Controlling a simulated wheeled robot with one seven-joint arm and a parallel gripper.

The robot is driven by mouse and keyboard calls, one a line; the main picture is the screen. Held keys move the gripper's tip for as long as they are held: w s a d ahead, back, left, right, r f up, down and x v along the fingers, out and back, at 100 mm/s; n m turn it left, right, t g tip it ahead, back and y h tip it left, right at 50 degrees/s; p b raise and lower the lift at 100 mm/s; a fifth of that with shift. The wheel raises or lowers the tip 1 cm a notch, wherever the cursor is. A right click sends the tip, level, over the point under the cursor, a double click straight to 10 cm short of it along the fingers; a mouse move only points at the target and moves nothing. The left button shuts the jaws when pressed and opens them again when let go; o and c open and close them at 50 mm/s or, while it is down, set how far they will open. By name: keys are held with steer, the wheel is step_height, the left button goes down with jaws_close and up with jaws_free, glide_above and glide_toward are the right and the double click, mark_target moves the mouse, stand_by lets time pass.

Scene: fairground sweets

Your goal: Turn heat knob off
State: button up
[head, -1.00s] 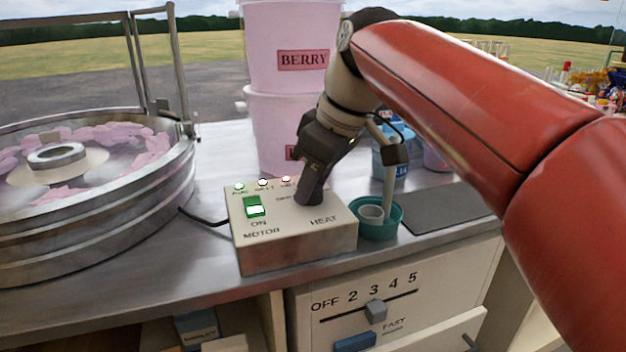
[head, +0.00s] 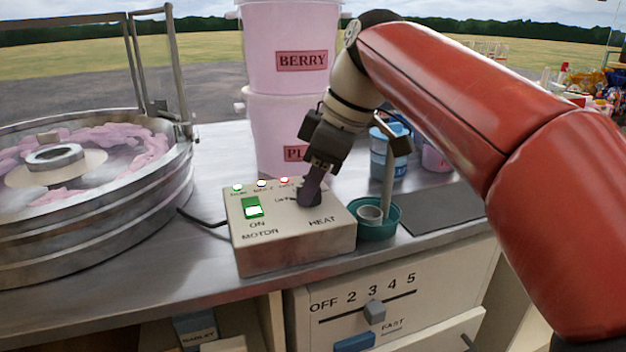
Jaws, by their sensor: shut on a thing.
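The control box (head: 293,252) sits on the metal counter with a HEAT label at its right and a lit green motor switch (head: 252,208) marked ON at its left. My gripper (head: 312,190) reaches down from above and is shut on the heat knob (head: 309,198), which is dark and mostly hidden by the fingers. The exact pointing of the knob cannot be read. Small indicator lamps (head: 284,181) line the back edge of the box, the rightmost glowing reddish.
A round metal spinner bowl (head: 150,215) with pink floss stands at the left. Pink tubs (head: 290,55) are stacked behind the box. A teal bowl (head: 384,232) with a grey cup is close on the right. A slider panel (head: 400,285) is below.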

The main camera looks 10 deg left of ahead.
steer(key=o, duration=1)
steer(key=shift+c, duration=0.2)
steer(key=v, duration=0.7)
steer(key=shift+r, duration=0.4)
steer(key=shift+d, duration=0.2)
steer(key=s+d+f+m+t+h, duration=0.2)
steer(key=s+d+f+m, duration=0.5)
steer(key=d+f+m, duration=0.2)
steer(key=s+d+f+m+t+h, duration=0.2)
steer(key=s+d+f+m, duration=0.5)
steer(key=d+f, duration=0.6)
step_height(320, 180, down, 5)
steer(key=shift+s+f+m+t+h, duration=0.15)
steer(key=shift+m+t+h, duration=0.25)
steer(key=shift+m, duration=0.5)
